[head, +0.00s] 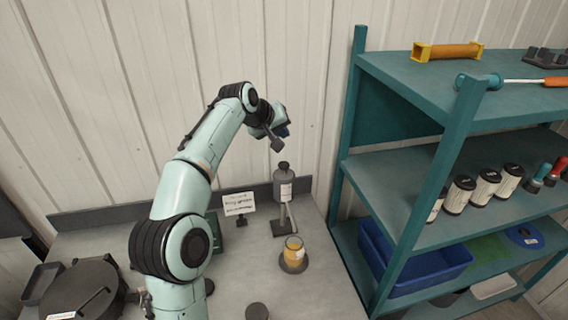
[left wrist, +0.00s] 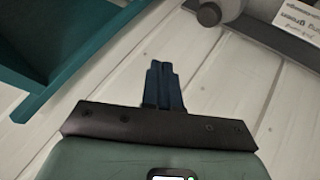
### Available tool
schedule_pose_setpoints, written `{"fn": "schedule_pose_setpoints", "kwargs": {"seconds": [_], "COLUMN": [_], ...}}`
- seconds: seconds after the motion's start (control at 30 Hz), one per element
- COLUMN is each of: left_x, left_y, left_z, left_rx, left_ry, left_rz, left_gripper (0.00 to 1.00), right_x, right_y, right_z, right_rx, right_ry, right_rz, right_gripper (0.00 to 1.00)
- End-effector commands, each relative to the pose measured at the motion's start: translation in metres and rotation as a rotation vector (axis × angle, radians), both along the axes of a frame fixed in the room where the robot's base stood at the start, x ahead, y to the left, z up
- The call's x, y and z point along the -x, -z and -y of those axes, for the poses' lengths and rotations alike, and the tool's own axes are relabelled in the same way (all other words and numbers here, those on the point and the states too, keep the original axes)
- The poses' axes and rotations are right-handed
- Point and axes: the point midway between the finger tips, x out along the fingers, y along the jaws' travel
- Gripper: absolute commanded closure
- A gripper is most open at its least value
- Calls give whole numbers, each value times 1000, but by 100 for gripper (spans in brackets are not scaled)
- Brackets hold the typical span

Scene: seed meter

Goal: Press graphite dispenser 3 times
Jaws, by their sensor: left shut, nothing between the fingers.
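The graphite dispenser (head: 284,186) is a grey bottle with a pale label and a dark round top, held upright on a stand at the back of the bench. A yellow cup (head: 293,250) sits on a dark round base in front of it. My left gripper (head: 277,140) is shut and empty, above the dispenser's top and apart from it. The left wrist view shows its closed blue fingers (left wrist: 163,82), with part of a grey rounded thing, likely the dispenser (left wrist: 222,8), at the top edge. My right gripper is not in view.
A small white sign (head: 238,203) stands left of the dispenser. A black lidded pot (head: 82,290) is at the bench's left. A teal shelf (head: 400,170) on the right holds labelled canisters (head: 486,186), a blue bin (head: 420,262) and tools. The wall is close behind.

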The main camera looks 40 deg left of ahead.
Motion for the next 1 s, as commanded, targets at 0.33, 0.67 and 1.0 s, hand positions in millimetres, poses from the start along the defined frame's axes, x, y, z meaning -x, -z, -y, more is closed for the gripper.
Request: {"fn": "schedule_pose_setpoints", "kwargs": {"seconds": [0.33, 0.67, 1.0], "left_x": [1, 1, 0], "left_y": [52, 71, 70], "left_z": [0, 0, 0], "left_rx": [0, -2, -1], "left_ry": [-1, 0, -1], "left_rz": [-4, -1, 0], "left_gripper": [100, 100, 100], "right_x": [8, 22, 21], "right_y": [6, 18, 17], "right_z": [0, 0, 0], "right_rx": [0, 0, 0], "right_ry": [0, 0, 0], "right_rz": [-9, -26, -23], "right_gripper": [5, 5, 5]}}
